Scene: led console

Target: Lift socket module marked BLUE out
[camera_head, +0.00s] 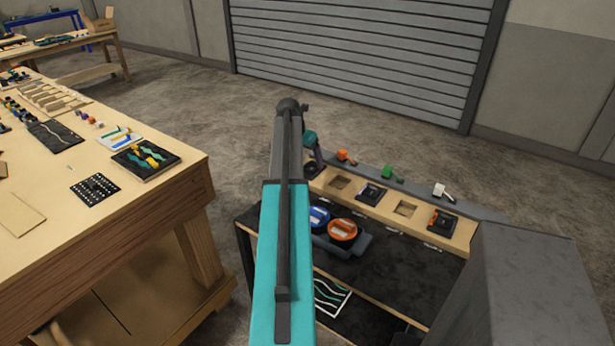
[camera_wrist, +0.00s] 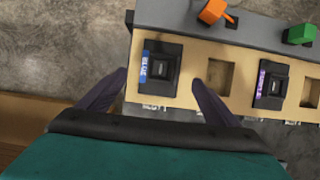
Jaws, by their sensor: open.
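The socket module with a blue label (camera_wrist: 161,68) sits in the leftmost slot of the console's wooden panel (camera_wrist: 189,98) in the wrist view. In the head view my gripper (camera_head: 314,158) is at the panel's left end, and my arm hides this module.
Right of the module are an empty slot (camera_wrist: 221,77) and a purple-labelled module (camera_wrist: 272,84). Behind the panel stand an orange switch (camera_wrist: 213,12) and a green switch (camera_wrist: 300,34). An orange-labelled module (camera_head: 441,220) is farther right. A wooden workbench (camera_head: 180,185) stands left.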

